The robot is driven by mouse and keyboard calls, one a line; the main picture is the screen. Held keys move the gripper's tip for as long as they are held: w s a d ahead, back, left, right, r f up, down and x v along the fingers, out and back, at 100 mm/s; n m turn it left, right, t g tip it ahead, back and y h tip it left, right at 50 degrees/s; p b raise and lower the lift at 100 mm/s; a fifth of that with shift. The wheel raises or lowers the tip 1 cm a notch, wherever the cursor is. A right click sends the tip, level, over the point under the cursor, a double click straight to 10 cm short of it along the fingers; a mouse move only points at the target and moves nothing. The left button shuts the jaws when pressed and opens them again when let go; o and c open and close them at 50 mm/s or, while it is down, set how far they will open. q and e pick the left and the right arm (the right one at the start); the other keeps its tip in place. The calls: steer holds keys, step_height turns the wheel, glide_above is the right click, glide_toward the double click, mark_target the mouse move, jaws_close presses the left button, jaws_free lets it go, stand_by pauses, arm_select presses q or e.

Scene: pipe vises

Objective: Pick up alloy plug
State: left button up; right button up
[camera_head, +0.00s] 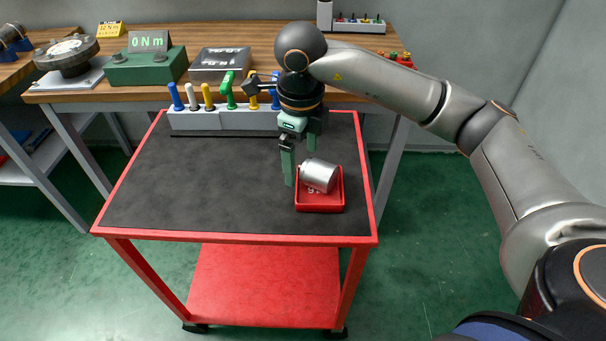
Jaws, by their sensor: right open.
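The alloy plug (318,175) is a silvery cylinder lying tilted in a small red tray (320,207) at the right side of the red cart's dark top. My right gripper (300,167) points down just above and behind the plug, with its green fingers apart. One finger hangs to the left of the plug and the other shows behind it. Whether either finger touches the plug cannot be told. My left gripper is not in the view.
The red cart (235,237) has a mostly bare black mat on the left. A rack (222,121) with several coloured handles stands along its back edge. Behind it is a wooden bench with a green torque meter (147,66) and a grey box (220,63).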

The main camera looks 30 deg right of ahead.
mark_target(319, 167)
steer(key=d+f+b, duration=0.1)
steer(key=w+d+f+h, duration=0.1)
steer(key=d, duration=0.1)
steer(key=w+d+f+h+b, duration=0.1)
steer(key=d+f, duration=0.1)
steer(key=shift+w+m+t+b, duration=0.1)
steer(key=shift+m+t+b, duration=0.2)
steer(key=shift+m+b, duration=0.1)
steer(key=shift+w+d+f, duration=0.1)
steer(key=shift+d+f, duration=0.05)
steer(key=shift+f, duration=0.25)
steer(key=x, duration=0.4)
steer(key=shift+f, duration=0.15)
steer(key=shift+w+f+b, duration=0.1)
steer(key=shift+f+b, duration=0.2)
jaws_close()
